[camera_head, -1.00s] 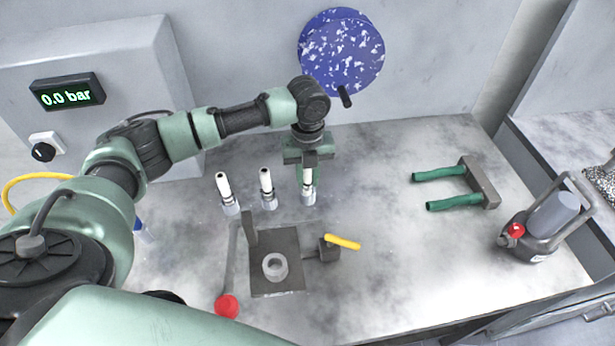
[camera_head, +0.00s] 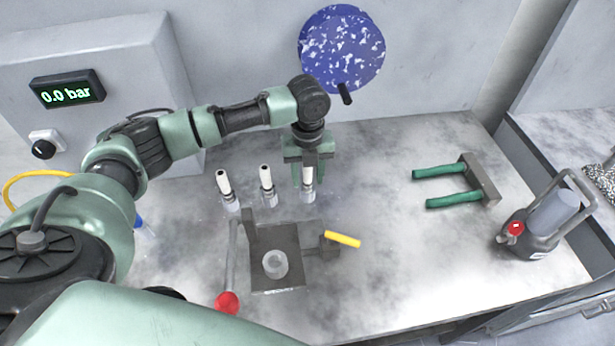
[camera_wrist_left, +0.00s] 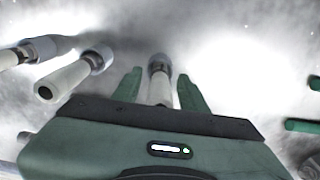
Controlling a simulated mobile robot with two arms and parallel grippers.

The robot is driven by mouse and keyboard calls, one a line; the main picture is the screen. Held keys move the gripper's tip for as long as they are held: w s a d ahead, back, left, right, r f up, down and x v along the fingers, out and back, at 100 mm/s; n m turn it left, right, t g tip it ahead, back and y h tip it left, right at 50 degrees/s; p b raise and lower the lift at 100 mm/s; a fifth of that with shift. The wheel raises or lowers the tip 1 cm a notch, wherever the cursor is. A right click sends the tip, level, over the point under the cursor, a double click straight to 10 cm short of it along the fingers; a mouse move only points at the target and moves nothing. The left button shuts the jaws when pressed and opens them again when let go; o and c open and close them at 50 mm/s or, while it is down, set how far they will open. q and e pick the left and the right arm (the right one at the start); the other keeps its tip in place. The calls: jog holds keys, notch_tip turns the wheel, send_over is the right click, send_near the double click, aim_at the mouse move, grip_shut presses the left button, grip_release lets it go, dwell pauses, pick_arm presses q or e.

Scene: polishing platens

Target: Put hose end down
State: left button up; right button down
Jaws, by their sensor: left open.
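Three white hose ends with grey metal collars stand upright in a row on the marbled bench: left (camera_head: 225,187), middle (camera_head: 267,184) and right (camera_head: 308,186). My left gripper (camera_head: 307,174) is pointed down over the right one, green fingers open on either side of it. In the left wrist view, the right hose end (camera_wrist_left: 160,86) stands between the spread fingers (camera_wrist_left: 160,84), with gaps visible on both sides. The middle hose end (camera_wrist_left: 72,76) and the left one (camera_wrist_left: 22,53) show to the left. My right gripper is not in view.
In front stands a grey plate (camera_head: 292,284) with a clear ring, a red-knobbed lever (camera_head: 228,302) and a yellow handle (camera_head: 343,240). A grey bracket with green rods (camera_head: 452,200) and a dark canister (camera_head: 540,235) are right.

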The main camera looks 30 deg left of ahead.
pick_arm(q)
notch_tip(320, 180, up, 11)
jog(key=shift+f+b, duration=0.15)
jog(key=shift+b, duration=1.05)
jog(key=shift+r, duration=0.4)
jog(key=shift+r, duration=0.15)
